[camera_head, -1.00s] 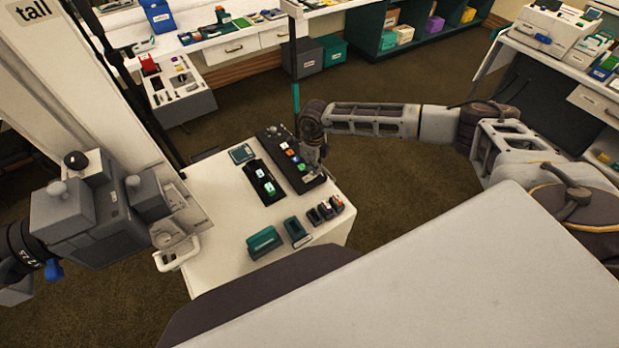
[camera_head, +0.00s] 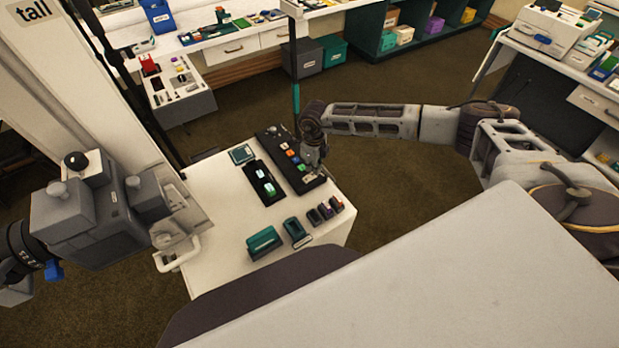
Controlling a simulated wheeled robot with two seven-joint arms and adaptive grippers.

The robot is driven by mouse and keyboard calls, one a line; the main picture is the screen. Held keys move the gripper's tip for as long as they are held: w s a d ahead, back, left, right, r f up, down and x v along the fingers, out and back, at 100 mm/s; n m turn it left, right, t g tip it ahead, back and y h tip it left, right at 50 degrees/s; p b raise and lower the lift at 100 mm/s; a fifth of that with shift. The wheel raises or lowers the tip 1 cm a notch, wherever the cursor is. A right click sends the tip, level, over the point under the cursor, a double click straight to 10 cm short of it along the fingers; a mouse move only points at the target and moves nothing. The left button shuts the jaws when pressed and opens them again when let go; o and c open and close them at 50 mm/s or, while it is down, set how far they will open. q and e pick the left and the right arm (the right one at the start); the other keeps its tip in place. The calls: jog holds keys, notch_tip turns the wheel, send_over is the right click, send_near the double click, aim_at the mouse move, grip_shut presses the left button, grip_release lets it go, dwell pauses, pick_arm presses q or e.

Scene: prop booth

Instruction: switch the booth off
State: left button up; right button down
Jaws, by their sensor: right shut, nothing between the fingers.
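A long black control box (camera_head: 272,138) lies on the white table, with a row of small red, white, orange and green buttons. My right gripper (camera_head: 317,172) is shut and empty. It points down over the near right end of the long box, just past the green button (camera_head: 302,167). I cannot tell whether its tips touch the box, and the gripper hides part of that end. My left gripper is not in view.
The white table (camera_head: 217,205) also bears a small teal-edged device (camera_head: 241,154), a green block (camera_head: 264,242), a dark green holder (camera_head: 297,232) and several small dark stamps. Carpet is clear beyond the table.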

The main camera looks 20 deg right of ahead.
aim_at(313, 175)
jog(key=shift+f+b, duration=0.95)
jog(key=shift+f, duration=0.3)
dwell(1.8)
jog(key=shift+r, duration=0.1)
jog(key=shift+r+p, duration=0.5)
jog(key=shift+r, duration=0.05)
jog(key=shift+r+p, duration=1.65)
jog(key=shift+r, duration=1.2)
jog(key=shift+s, duration=0.1)
